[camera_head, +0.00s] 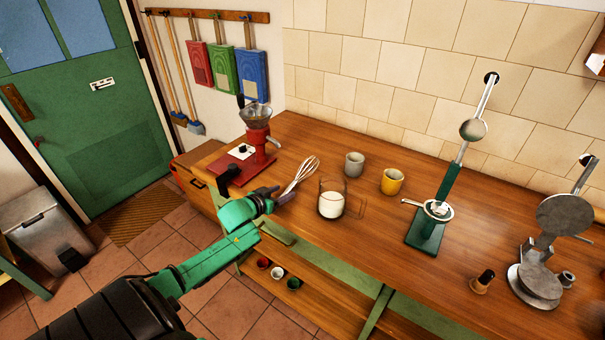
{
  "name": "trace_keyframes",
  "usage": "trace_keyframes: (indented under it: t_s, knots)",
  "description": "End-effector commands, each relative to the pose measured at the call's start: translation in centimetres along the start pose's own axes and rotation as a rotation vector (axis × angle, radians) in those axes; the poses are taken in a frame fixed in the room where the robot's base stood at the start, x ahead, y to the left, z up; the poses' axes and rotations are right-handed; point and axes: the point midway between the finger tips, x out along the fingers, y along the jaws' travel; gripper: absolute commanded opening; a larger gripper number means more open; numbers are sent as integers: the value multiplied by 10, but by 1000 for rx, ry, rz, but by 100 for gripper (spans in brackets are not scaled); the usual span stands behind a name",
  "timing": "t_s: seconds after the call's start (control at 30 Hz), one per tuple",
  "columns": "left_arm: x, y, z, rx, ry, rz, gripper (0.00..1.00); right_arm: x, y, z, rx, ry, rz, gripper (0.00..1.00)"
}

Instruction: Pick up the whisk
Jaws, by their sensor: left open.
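The whisk (303,172) lies near the left end of the wooden worktop, its pale wire loops pointing to the back right. Its lower end runs toward my left gripper (278,196), which hides part of it. My left gripper is open at the front edge of the worktop, close to the whisk's near end. I cannot tell whether the fingers touch it. My right gripper is out of view.
A red grinder (252,150) stands left of the whisk. A glass jug with white liquid (331,203) stands close on its right. A grey cup (354,164) and a yellow cup (392,181) are behind. A green lever press (430,225) stands farther right.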

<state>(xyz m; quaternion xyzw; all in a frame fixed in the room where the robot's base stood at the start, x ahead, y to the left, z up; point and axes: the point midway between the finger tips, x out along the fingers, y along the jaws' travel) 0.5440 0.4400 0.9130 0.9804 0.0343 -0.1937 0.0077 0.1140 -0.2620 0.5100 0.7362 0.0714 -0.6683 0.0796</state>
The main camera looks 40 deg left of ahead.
Motion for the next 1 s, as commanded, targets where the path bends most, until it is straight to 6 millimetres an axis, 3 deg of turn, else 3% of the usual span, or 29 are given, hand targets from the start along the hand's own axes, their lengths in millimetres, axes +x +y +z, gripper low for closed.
trace_keyframes:
  t_s: [0.13, 0.37, 0.4, 0.5, 0.57, 1.0]
  knots:
    - [22, 0, -1, -1, 2, 0, 61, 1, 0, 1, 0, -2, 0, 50]
    - [25, 0, 0, 1, 1, 0, 61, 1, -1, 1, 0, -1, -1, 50]
    - [25, 0, 0, 1, 1, 0, 57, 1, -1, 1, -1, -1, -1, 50]
    - [25, 0, 0, 1, 0, 0, 19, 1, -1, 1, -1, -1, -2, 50]
    - [25, 0, 0, 1, 0, 0, 0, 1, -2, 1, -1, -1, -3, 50]
    - [21, 0, -8, 3, 0, 0, 0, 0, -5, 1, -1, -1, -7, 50]
